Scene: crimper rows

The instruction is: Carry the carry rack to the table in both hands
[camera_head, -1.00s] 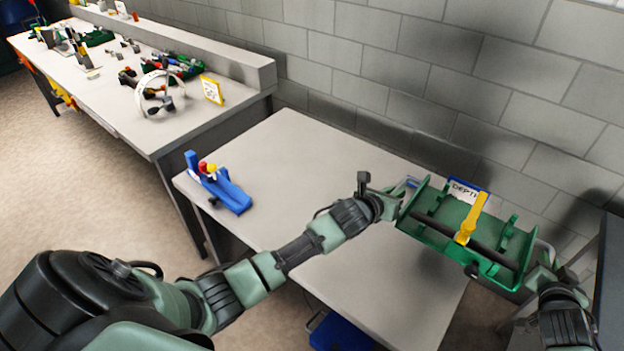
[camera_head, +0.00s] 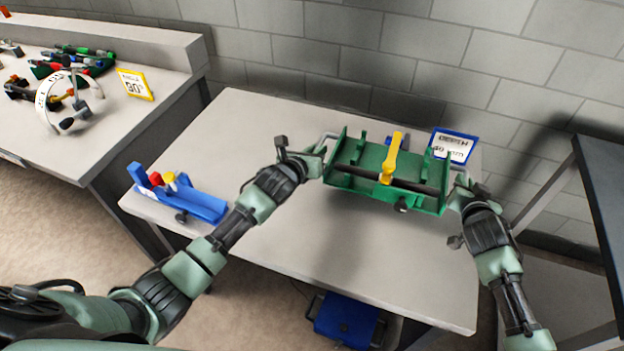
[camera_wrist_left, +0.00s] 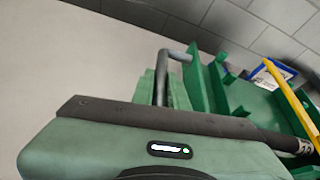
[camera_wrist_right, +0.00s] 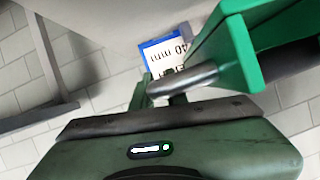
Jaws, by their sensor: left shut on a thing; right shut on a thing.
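The green carry rack (camera_head: 350,181) is over the right part of the grey table (camera_head: 300,235) in the head view. A dark rod lies along it and a yellow piece (camera_head: 393,157) stands up from it. My left gripper (camera_head: 318,150) is shut on the grey handle at the rack's left end. The handle also shows in the left wrist view (camera_wrist_left: 162,80). My right gripper (camera_head: 458,183) is shut on the handle at the right end, seen in the right wrist view (camera_wrist_right: 185,80). The rack looks about level. I cannot tell whether its underside touches the table.
A blue fixture (camera_head: 190,203) with red and yellow parts stands on the table's left. A blue-framed sign (camera_head: 453,147) is behind the rack. A blue bin (camera_head: 345,320) is below the table. A bench with tools (camera_head: 120,140) is at left, a dark shelf (camera_head: 605,190) at right.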

